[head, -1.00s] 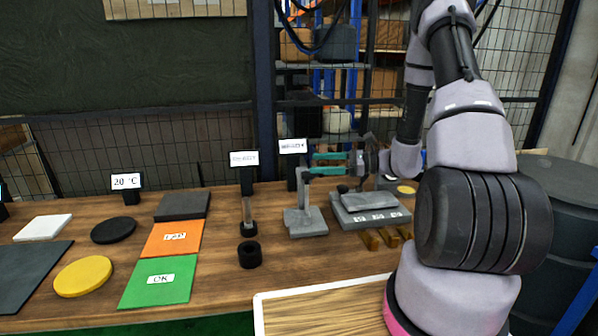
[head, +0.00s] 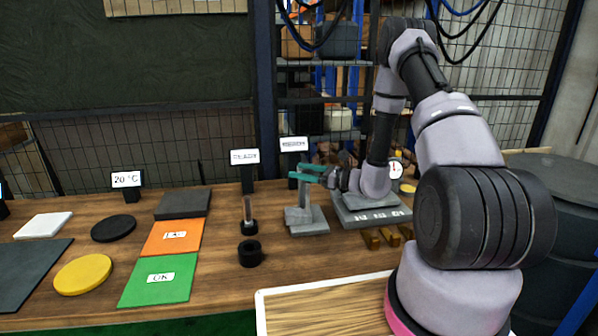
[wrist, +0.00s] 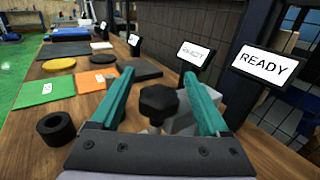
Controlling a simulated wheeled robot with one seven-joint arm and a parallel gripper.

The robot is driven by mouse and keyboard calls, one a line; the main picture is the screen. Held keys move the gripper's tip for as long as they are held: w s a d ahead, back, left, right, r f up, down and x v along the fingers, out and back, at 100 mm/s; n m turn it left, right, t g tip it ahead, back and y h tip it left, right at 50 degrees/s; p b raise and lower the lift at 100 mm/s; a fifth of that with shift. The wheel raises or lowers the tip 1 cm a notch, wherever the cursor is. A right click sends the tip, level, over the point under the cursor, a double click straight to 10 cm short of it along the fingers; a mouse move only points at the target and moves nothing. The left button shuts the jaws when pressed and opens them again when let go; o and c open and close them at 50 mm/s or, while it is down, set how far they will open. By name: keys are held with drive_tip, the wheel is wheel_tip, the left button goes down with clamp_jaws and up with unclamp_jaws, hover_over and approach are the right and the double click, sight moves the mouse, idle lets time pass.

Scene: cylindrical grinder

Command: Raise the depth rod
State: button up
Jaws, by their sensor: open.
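My gripper (head: 308,174) is open, its two teal fingers reaching left over a grey stand (head: 306,222) in the head view. In the wrist view, the open gripper (wrist: 165,92) has a black faceted knob (wrist: 158,102) in the gap between its fingers. The knob appears apart from both fingers. A grey block of the stand (wrist: 184,122) shows behind the knob. In the head view the fingers cover the stand's top.
A thin upright rod in a black base (head: 248,218) and a black ring (head: 250,253) stand left of the stand. A grey fixture (head: 368,212) is to the right. Sign displays (head: 294,145) stand behind. A wood-topped tray (head: 330,310) is in front.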

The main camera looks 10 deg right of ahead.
drive_tip(key=shift+w+a, duration=0.3)
drive_tip(key=shift+a, duration=0.2)
clamp_jaws()
idle(1.2)
